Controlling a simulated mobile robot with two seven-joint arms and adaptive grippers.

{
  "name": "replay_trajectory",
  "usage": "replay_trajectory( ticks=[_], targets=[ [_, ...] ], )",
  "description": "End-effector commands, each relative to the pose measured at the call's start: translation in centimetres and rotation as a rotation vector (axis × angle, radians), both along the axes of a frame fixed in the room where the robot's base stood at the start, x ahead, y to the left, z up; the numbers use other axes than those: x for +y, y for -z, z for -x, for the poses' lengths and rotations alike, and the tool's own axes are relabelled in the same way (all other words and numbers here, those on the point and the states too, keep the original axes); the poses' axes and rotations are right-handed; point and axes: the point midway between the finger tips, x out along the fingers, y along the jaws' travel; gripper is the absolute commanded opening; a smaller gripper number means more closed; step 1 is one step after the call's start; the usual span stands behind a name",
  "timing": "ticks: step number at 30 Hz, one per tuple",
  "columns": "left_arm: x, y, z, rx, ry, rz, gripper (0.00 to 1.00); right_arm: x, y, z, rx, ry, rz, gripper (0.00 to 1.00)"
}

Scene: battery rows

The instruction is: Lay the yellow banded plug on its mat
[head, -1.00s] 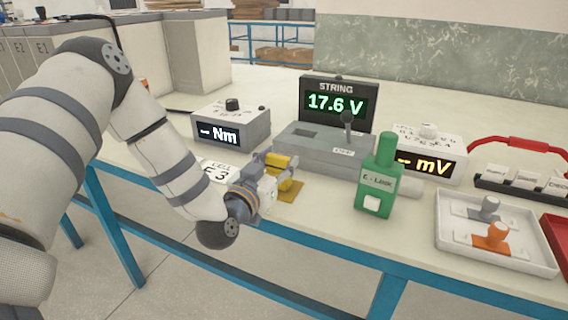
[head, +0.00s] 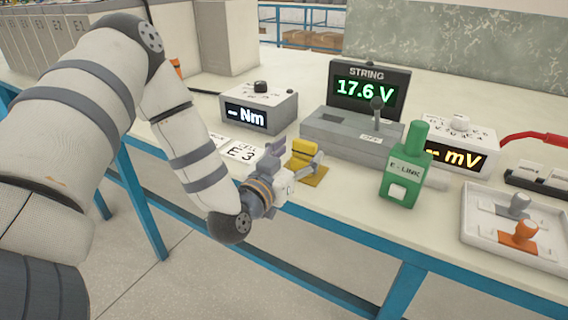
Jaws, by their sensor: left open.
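The yellow plug (head: 304,149) rests on its yellow-brown mat (head: 316,178) near the front edge of the bench. Its bands cannot be made out at this size. My left gripper (head: 293,160) is open at the near side of the plug, with its fingers close to it. Whether a finger still touches the plug cannot be told. The gripper hides part of the plug's lower side and part of the mat. My right gripper is out of view.
The green E-LINK device (head: 405,170) stands right of the mat. Behind are the grey STRING unit (head: 350,135) and the Nm meter (head: 258,108). The E3 card (head: 240,152) lies to the left. A white tray (head: 480,235) is at the right.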

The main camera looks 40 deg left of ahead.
Motion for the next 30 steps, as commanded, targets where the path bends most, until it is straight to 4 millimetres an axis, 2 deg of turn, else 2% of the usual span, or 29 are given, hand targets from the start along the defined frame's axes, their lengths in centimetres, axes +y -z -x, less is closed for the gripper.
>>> replay_trajectory(
  ticks=[3, 9, 16, 17, 18, 20, 22, 23, 24, 25, 26, 27, 30],
  targets=[
    [-0.6, -0.2, 3.2, 0.002, 0.001, 0.002, 0.65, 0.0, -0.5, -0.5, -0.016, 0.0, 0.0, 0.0],
    [-1.5, 0.0, 7.2, 0.002, 0.001, 0.0, 0.65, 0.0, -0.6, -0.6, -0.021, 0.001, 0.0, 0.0],
    [-1.7, 0.0, 8.3, 0.003, 0.002, 0.001, 0.65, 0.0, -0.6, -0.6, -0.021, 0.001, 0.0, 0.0],
    [-1.9, 0.4, 8.3, 0.018, 0.009, 0.002, 0.65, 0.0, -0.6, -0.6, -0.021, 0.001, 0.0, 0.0],
    [-2.6, 1.7, 8.4, 0.066, 0.032, 0.008, 0.65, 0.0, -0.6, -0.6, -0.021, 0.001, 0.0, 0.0],
    [-4.4, 5.4, 9.1, 0.209, 0.091, 0.029, 0.65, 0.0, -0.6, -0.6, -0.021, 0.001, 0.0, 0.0],
    [-7.4, 12.1, 11.9, 0.479, 0.176, 0.074, 0.65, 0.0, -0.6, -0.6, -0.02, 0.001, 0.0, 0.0],
    [-8.7, 15.2, 14.0, 0.613, 0.207, 0.095, 0.65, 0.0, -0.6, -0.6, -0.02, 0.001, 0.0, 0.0],
    [-10.1, 18.9, 17.4, 0.797, 0.234, 0.124, 0.65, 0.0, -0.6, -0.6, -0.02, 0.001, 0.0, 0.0],
    [-10.9, 21.3, 20.3, 0.931, 0.246, 0.144, 0.65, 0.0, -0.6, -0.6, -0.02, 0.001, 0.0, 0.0],
    [-11.6, 23.3, 23.3, 1.06, 0.248, 0.163, 0.65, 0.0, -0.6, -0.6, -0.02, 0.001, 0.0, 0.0],
    [-12.3, 25.3, 27.4, 1.224, 0.242, 0.182, 0.65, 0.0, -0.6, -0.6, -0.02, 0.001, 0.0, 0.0],
    [-13.0, 27.6, 36.6, 1.56, 0.194, 0.208, 0.65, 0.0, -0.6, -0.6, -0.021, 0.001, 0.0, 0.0]
  ],
)
